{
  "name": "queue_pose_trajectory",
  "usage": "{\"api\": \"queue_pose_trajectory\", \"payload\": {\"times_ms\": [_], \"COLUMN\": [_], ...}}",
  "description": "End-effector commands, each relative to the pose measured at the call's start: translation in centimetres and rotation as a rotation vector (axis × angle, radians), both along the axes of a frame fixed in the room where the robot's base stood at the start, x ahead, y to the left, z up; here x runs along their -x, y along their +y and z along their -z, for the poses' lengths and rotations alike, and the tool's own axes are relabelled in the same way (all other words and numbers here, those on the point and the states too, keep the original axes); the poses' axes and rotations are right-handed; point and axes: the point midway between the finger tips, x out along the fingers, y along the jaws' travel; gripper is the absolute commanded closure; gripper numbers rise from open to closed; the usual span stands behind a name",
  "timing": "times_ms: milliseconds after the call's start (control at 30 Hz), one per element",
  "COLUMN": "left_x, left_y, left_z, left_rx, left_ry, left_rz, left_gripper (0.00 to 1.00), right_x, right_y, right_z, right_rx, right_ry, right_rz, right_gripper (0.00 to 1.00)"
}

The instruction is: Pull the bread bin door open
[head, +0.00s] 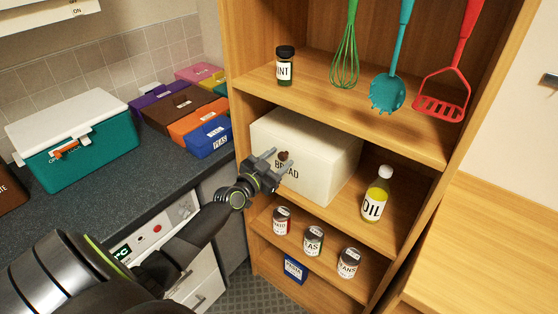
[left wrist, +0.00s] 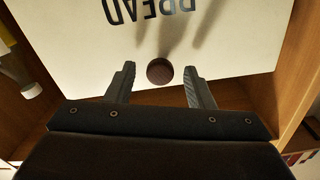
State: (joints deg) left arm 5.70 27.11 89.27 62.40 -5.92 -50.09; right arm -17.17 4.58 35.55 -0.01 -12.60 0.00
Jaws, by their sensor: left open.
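The bread bin (head: 325,147) is a cream box with BREAD lettering on its front, standing on the middle shelf of a wooden shelf unit. Its door (left wrist: 215,40) fills much of the left wrist view, where the lettering appears upside down. A round dark brown knob (left wrist: 160,71) sits on the door; it also shows in the head view (head: 283,156). My left gripper (head: 275,163) is open in front of the door. In the left wrist view its two fingers (left wrist: 158,80) stand on either side of the knob, with gaps showing. The door looks shut. My right gripper is out of view.
An oil bottle (head: 376,195) stands right of the bin on the same shelf. Labelled jars (head: 313,240) stand on the shelf below. A mint jar (head: 285,66) and hanging utensils (head: 387,90) are above. A counter (head: 95,185) with coloured boxes is at left.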

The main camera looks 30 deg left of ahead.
Motion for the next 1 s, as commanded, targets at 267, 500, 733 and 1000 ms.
{"api": "queue_pose_trajectory", "payload": {"times_ms": [267, 500, 733, 1000], "left_x": [-0.63, -0.61, -0.59, -0.59], "left_y": [-0.07, -0.07, -0.07, -0.05], "left_z": [0.01, 0.01, 0.01, 0.09], "left_rx": [-0.001, -0.001, -0.001, -0.001], "left_ry": [0.001, 0.0, 0.0, -0.001], "left_rz": [0.0, 0.0, 0.0, 0.0], "left_gripper": [0.52, 0.68, 0.98, 1.0], "right_x": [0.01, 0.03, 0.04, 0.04], "right_y": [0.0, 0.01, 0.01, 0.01], "right_z": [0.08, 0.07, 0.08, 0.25], "right_rx": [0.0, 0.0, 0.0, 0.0], "right_ry": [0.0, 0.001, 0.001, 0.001], "right_rz": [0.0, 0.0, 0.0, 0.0], "right_gripper": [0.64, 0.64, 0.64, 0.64]}}
